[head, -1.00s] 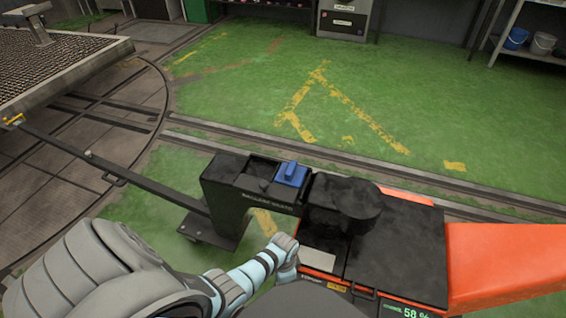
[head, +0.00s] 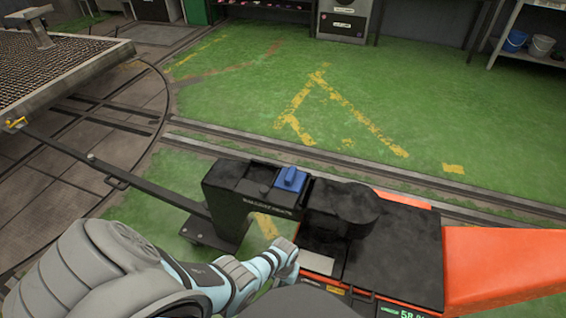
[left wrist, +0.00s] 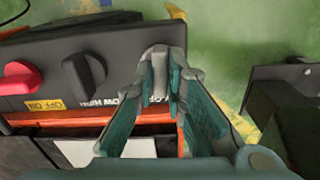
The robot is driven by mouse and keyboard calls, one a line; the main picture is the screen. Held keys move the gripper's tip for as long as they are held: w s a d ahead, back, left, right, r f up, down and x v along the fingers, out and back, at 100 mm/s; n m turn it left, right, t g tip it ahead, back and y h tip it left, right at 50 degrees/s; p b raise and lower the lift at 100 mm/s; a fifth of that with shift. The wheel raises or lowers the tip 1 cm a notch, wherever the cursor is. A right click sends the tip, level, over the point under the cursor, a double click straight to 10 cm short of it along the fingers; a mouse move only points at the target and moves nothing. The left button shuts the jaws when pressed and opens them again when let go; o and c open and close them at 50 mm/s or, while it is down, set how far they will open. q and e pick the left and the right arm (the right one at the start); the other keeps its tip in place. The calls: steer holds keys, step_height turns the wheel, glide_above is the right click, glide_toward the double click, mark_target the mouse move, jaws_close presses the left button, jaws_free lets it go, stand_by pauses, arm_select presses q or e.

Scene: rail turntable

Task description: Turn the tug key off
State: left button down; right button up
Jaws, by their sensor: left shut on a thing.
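The tug (head: 400,250) is a black and orange machine at the right of the head view. In the left wrist view its black control panel (left wrist: 115,68) carries a red knob (left wrist: 20,78), a black knob (left wrist: 84,74) and a grey key-like piece (left wrist: 157,56), seen at a slant. My left gripper (left wrist: 160,92) has its fingertips together at the panel, shut on the grey key. The fingers partly cover the key's lower part. In the head view my left wrist (head: 283,262) is at the tug's near left side, and the fingers are hidden there. My right gripper is not in view.
A yellow label (left wrist: 46,104) sits by the red knob. A black tow bar (head: 110,170) runs from the tug to a grated deck (head: 60,75) on the turntable. A blue piece (head: 290,178) is on the tug's top. Open green floor (head: 400,90) lies beyond the rails.

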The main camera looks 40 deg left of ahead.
mark_target(283, 285)
arm_select(q)
steer(key=shift+s+n, duration=0.1)
steer(key=shift+n, duration=0.4)
steer(key=c, duration=1.6)
jaws_free()
steer(key=shift+c, duration=0.2)
steer(key=shift+r, duration=0.5)
step_height(283, 285, up, 11)
